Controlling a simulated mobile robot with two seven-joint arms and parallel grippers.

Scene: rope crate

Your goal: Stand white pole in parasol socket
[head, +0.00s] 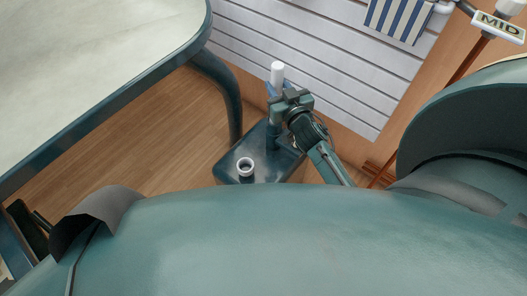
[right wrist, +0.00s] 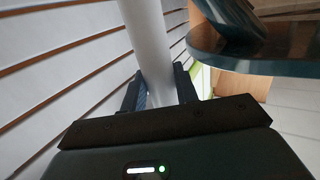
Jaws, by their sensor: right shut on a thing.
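The white pole (head: 278,71) stands roughly upright in the head view, its top showing above my right gripper (head: 283,98). That gripper is shut on the pole; in the right wrist view the pole (right wrist: 147,40) runs between its two fingers (right wrist: 160,88). The pole's lower end is hidden, so I cannot tell what it touches. A round socket with a pale rim (head: 245,166) sits on a dark teal base (head: 227,172), to the lower left of the gripper. Its opening shows no pole in it. My left gripper is not in view.
A large pale-topped table (head: 95,60) with a dark teal edge fills the upper left. A slatted white wall (head: 310,55) stands behind the gripper. Wooden floor (head: 165,125) is bare beside the base.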

